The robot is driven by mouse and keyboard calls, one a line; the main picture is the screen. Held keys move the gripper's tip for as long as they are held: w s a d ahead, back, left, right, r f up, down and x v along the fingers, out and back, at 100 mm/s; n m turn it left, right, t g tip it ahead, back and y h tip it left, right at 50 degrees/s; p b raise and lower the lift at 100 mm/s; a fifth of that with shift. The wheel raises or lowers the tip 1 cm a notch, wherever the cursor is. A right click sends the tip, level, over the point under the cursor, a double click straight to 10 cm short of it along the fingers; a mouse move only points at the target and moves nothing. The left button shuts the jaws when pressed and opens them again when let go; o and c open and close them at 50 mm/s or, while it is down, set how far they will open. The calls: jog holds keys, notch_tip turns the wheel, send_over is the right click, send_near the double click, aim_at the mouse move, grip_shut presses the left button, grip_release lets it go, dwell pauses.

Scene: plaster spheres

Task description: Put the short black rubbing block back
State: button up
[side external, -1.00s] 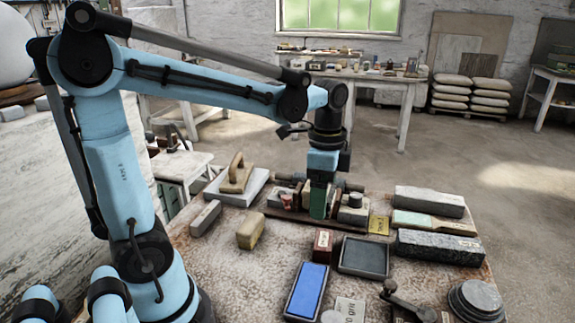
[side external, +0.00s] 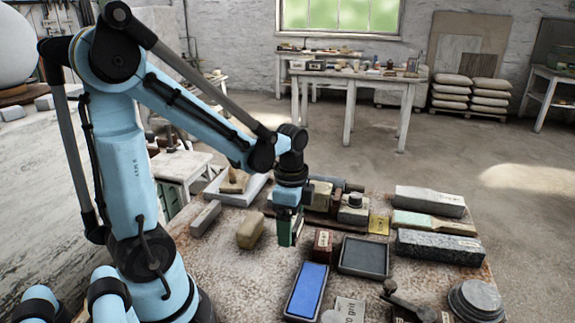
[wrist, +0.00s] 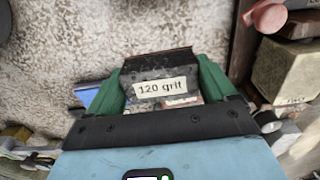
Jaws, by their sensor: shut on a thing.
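My gripper (side external: 289,230) with green fingers is shut on a short dark, speckled block (wrist: 150,73) labelled "120 grit". In the wrist view the block sits between both fingers (wrist: 160,88). In the side external view my fingers mostly hide it. My gripper points down above the tabletop, in front of the rack of blocks and to its left. A small dark red block (side external: 323,241) stands just right of my gripper.
A yellowish sponge-like block (side external: 250,230) lies to the left. A blue-topped tray (side external: 307,290) and a dark empty tray (side external: 364,257) lie in front and right. A long dark granite block (side external: 438,247) lies farther right. A cream block (wrist: 287,68) stands at the rack.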

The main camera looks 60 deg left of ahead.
jog(key=shift+w+a+f, duration=0.25)
jog(key=shift+a+f, duration=0.35)
jog(key=shift+a, duration=0.35)
jog(key=shift+f, duration=1.95)
jog(key=shift+f, duration=0.1)
jog(key=o, duration=0.9)
jog(key=shift+o, duration=0.2)
